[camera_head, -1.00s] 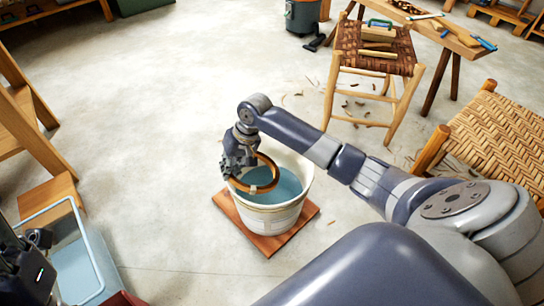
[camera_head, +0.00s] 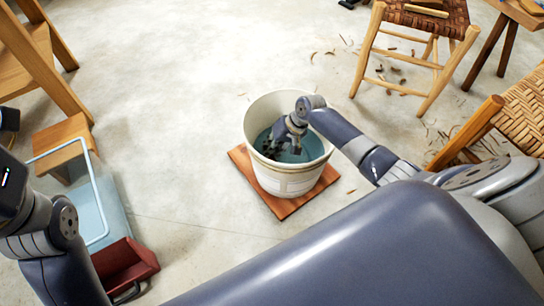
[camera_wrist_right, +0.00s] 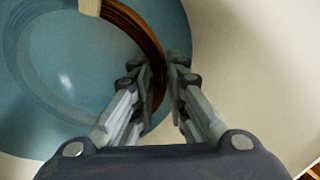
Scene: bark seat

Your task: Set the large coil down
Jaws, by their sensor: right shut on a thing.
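A white bucket (camera_head: 286,184) with blue-tinted water stands on a square wooden board (camera_head: 326,178) on the floor. My right gripper (camera_head: 283,143) reaches down inside the bucket's rim. In the right wrist view, my right gripper (camera_wrist_right: 162,85) is shut on the large coil (camera_wrist_right: 138,28), a brown bark ring with a pale tie at the top. Part of the coil shows over the water; the rest is hidden by the gripper or the water. In the head view the coil is hidden. Only a dark piece of my left gripper may show at the left edge; its jaws are unclear.
A woven stool (camera_head: 437,60) and a woven seat (camera_head: 522,108) stand at the right. Floor behind the bucket is clear.

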